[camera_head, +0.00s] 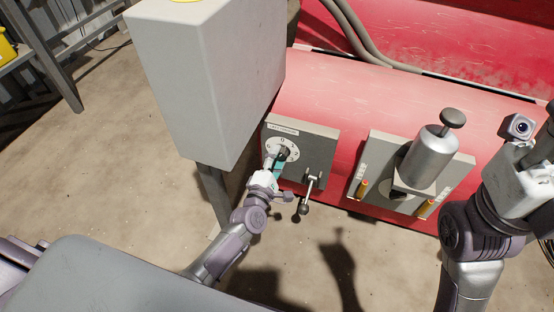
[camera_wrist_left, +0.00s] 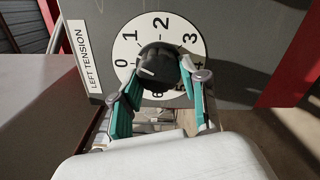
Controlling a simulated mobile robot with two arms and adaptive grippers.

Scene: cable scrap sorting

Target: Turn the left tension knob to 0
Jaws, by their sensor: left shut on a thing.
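The left tension knob (camera_wrist_left: 158,64) is black and sits at the middle of a white round dial (camera_wrist_left: 132,28) with numbers around its rim, beside a "LEFT TENSION" label (camera_wrist_left: 88,56). A short white mark on the knob's left side lies on the side facing the 0. My left gripper (camera_wrist_left: 162,84) has its teal-padded fingers shut on the knob, one on each side. In the head view my left gripper (camera_head: 277,161) reaches the knob from below, and the dial (camera_head: 283,142) is partly covered. My right gripper (camera_head: 512,182) is at the right, its fingers not clearly seen.
A grey box (camera_head: 208,85) stands left of the dial panel (camera_head: 318,145). A lever with a dark ball end (camera_head: 303,209) hangs close to the right of my left gripper. A second panel with a silver cylinder (camera_head: 428,158) and orange-handled parts is further right, on the red machine (camera_head: 352,98).

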